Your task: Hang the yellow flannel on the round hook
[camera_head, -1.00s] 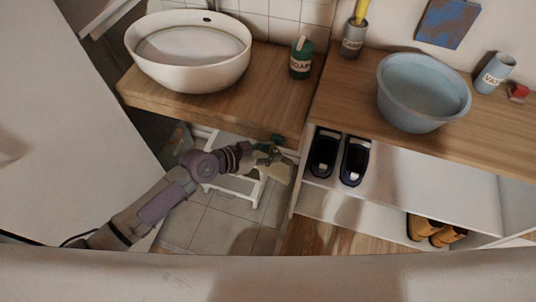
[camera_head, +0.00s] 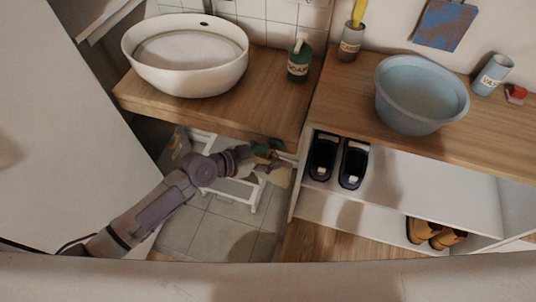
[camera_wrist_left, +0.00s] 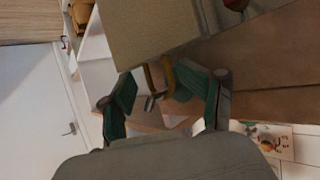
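A pale yellow cloth, the flannel (camera_head: 282,177), hangs just right of my left gripper (camera_head: 266,149), below the wooden counter's front edge. In the left wrist view, the flannel looks like a large beige panel (camera_wrist_left: 150,28) above the fingers. A yellow loop (camera_wrist_left: 169,74) at its edge lies between the fingertips. The green fingers of my left gripper (camera_wrist_left: 158,82) stand apart, on either side of the loop. A small metallic piece (camera_wrist_left: 150,102) shows by the loop; I cannot tell whether it is the round hook or whether the loop is around it. My right gripper is out of view.
A white basin (camera_head: 187,82) and a soap bottle (camera_head: 299,64) stand on the wooden counter (camera_head: 225,112) above my left gripper. A white stool (camera_head: 236,188) stands below. A shelf unit (camera_head: 440,185) with shoes is to the right.

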